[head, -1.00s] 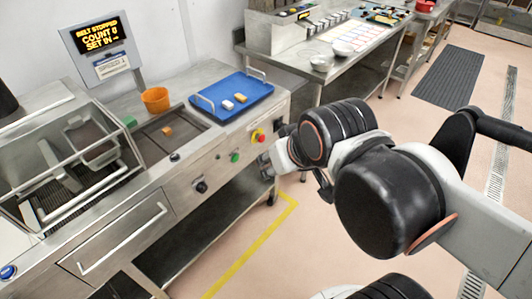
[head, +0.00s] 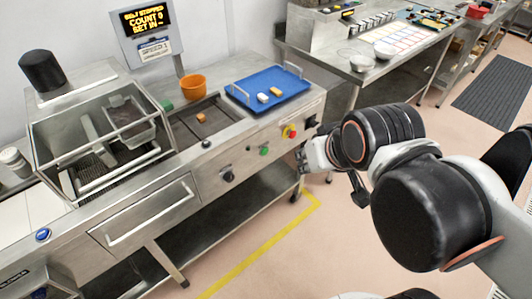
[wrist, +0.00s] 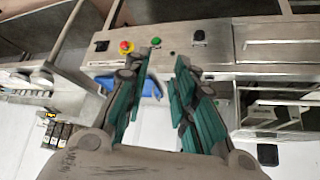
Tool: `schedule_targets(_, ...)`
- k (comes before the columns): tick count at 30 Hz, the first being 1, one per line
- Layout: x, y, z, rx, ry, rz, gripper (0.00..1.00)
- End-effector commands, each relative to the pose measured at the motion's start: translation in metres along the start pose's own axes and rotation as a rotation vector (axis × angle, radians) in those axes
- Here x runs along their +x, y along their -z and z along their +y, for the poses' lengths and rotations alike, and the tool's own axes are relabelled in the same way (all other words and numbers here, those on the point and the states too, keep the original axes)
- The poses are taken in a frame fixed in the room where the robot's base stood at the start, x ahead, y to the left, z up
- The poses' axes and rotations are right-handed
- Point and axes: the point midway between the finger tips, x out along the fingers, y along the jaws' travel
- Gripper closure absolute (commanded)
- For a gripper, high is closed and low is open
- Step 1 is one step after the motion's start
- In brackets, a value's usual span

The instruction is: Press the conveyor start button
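A green button (head: 264,151) sits on the steel front panel of the conveyor bench, between a black knob (head: 228,174) and a red mushroom button (head: 291,131) on a yellow base. The green button (wrist: 156,41) also shows in the wrist view, just beyond the fingertips and near the middle of the gap. My gripper (wrist: 160,66) is open and empty, its green-padded fingers apart. In the head view my gripper is at the panel's right end, partly hidden by my wrist. No contact with the button is visible. The display (head: 146,22) reads belt stopped, count 0.
A blue button (head: 43,235) is at far left. Below the panel is an open lower shelf. A yellow floor line (head: 260,249) runs in front.

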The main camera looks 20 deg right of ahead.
Motion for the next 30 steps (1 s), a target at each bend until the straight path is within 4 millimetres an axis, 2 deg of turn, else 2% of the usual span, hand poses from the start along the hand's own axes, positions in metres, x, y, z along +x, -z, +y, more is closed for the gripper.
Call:
schedule_targets(1, 0.0000, 0.0000, 0.0000, 0.000, 0.000, 0.000, 0.95)
schedule_targets(2, 0.0000, 0.0000, 0.0000, 0.000, 0.000, 0.000, 1.00)
schedule_targets(30, 0.0000, 0.0000, 0.0000, 0.000, 0.000, 0.000, 1.00)
